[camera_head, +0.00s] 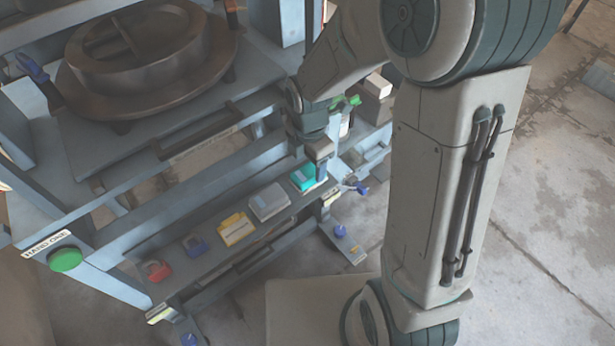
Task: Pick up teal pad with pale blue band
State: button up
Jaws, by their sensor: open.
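The teal pad with a pale blue band (303,177) lies at the right end of a row of items on the narrow front shelf (215,262) of the press. My gripper (322,172) points down at the pad's right side, very close to it in the picture. I cannot tell whether the fingers touch the pad or straddle it. The fingertips are small and partly hidden, and nothing is seen held between them.
A green button (66,260) is at the left. A blue knob (360,188) sits right of my gripper.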

aim_at(308, 172)
notch_tip(308, 172, down, 5)
jog(key=shift+a+r+b, duration=0.1)
jog(key=shift+r+b, duration=0.05)
jog(key=shift+b, duration=0.7)
jog(key=c, duration=0.7)
jog(key=shift+c, duration=0.2)
jog(key=shift+r, duration=0.15)
